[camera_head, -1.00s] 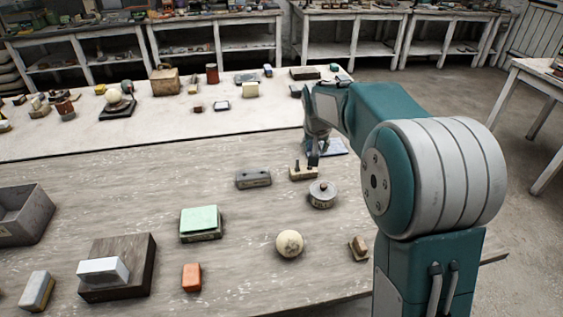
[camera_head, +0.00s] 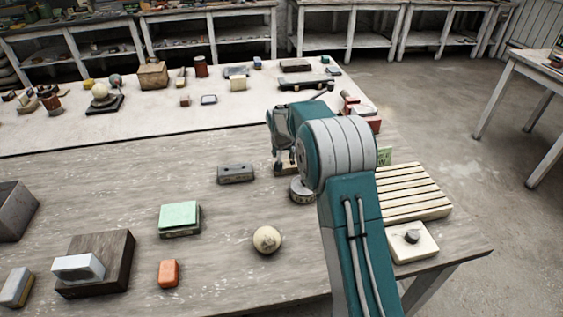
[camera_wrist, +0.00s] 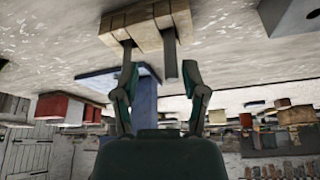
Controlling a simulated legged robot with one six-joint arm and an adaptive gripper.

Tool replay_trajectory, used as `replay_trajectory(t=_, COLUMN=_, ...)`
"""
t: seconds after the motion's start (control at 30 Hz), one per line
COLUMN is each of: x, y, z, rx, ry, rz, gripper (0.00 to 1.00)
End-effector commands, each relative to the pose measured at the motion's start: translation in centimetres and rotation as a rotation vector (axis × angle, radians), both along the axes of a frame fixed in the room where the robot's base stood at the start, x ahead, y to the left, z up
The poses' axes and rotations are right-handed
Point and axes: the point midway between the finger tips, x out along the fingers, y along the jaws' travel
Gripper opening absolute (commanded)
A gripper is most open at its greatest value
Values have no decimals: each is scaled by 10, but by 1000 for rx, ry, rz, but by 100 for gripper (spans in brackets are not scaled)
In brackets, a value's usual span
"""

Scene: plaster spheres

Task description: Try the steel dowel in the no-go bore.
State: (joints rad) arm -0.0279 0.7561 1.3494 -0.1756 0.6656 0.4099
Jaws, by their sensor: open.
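A small pale wooden block (camera_wrist: 147,28) fills the top of the wrist view, with two pegs standing in it. My gripper (camera_wrist: 160,72) is open, and I see no contact with the grey peg. In the head view my gripper (camera_head: 284,160) is over the wooden block (camera_head: 279,168), which it partly hides. A grey block (camera_head: 236,174) with dark spots on top lies left of it, likely the bored gauge; I cannot tell which bore is no-go.
A round metal piece (camera_head: 300,194) stands close beside the wooden block, partly behind my arm. A plaster sphere (camera_head: 267,240), a green-topped box (camera_head: 179,219) and an orange block (camera_head: 168,273) lie nearer. A slatted rack (camera_head: 412,192) is at right. Bare table surrounds the grey block.

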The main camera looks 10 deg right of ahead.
Motion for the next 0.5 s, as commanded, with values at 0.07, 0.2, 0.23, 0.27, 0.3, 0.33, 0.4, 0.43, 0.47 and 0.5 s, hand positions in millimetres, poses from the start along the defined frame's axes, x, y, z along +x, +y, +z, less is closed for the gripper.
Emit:
replay_trajectory(t=0.07, x=5, y=2, z=-13, rx=-3, ry=2, rz=2, gripper=57)
replay_trajectory(t=0.2, x=10, y=3, z=-25, rx=-5, ry=0, rz=3, gripper=57)
replay_trajectory(t=0.23, x=10, y=3, z=-26, rx=-5, ry=0, rz=3, gripper=57)
replay_trajectory(t=0.27, x=11, y=3, z=-26, rx=-4, ry=0, rz=4, gripper=57)
replay_trajectory(t=0.3, x=11, y=2, z=-26, rx=-4, ry=0, rz=4, gripper=57)
replay_trajectory(t=0.33, x=11, y=2, z=-26, rx=-3, ry=0, rz=3, gripper=57)
replay_trajectory(t=0.4, x=11, y=1, z=-26, rx=-2, ry=0, rz=2, gripper=57)
replay_trajectory(t=0.43, x=11, y=1, z=-26, rx=-2, ry=0, rz=2, gripper=57)
replay_trajectory(t=0.47, x=11, y=0, z=-26, rx=-1, ry=-1, rz=3, gripper=52)
replay_trajectory(t=0.5, x=11, y=0, z=-26, rx=-1, ry=-1, rz=2, gripper=34)
